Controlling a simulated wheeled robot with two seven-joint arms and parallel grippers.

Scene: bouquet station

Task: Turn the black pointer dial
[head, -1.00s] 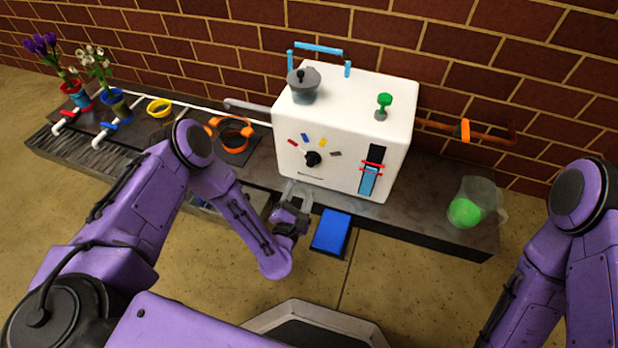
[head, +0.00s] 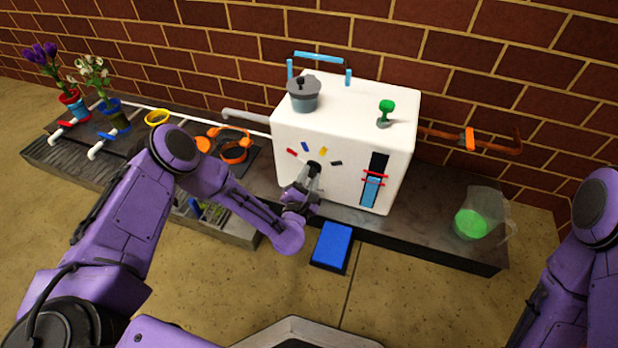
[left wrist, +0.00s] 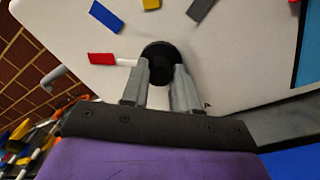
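The black pointer dial (head: 313,168) is on the front of the white box (head: 345,110), below an arc of red, blue, yellow and dark grey marks. In the left wrist view the dial (left wrist: 160,55) has a pale pointer line towards the red mark (left wrist: 103,59). My left gripper (head: 310,182) is at the dial, pointing at the front panel. In the left wrist view its two parted grey fingertips (left wrist: 161,70) overlap the dial's lower edge on either side. I cannot tell whether they press on it. My right gripper is out of view.
A grey pot (head: 304,95) and a green knob (head: 385,110) are on top of the box. A slider (head: 373,180) is right of the dial. A blue block (head: 332,246) is below the counter edge. A clear jug (head: 480,215) with green contents stands right.

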